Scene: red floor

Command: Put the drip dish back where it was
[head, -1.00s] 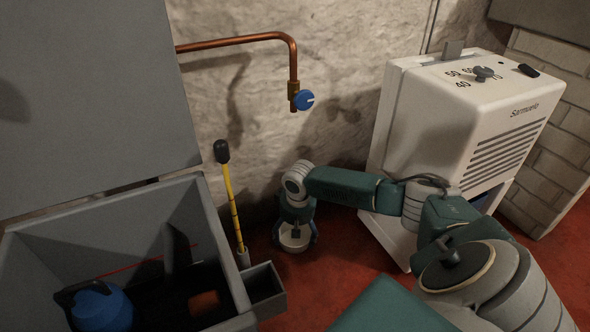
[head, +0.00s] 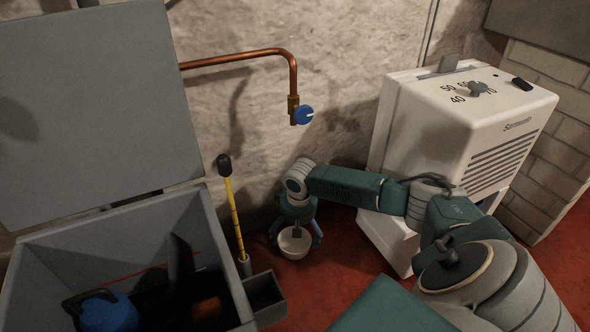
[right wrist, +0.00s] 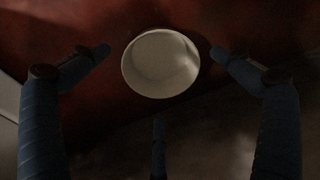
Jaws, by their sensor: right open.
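The drip dish (head: 294,246) is a small round off-white bowl on the red floor, near the wall and below the copper pipe's tap. It also shows in the right wrist view (right wrist: 160,64), upright and looking empty. My right gripper (head: 296,238) is directly above it, pointing down. In the right wrist view its blue fingers (right wrist: 162,52) are open, spread on either side of the dish, with gaps between the fingertips and the rim. The dish's far side is partly hidden by the gripper in the head view. My left gripper is not in view.
A copper pipe (head: 240,58) with a blue-handled tap (head: 304,115) is on the wall above. A grey open chest (head: 120,240) holding a blue object (head: 108,312) stands left. A yellow-shafted tool (head: 236,215) stands beside it. A white dehumidifier-like machine (head: 425,130) stands right.

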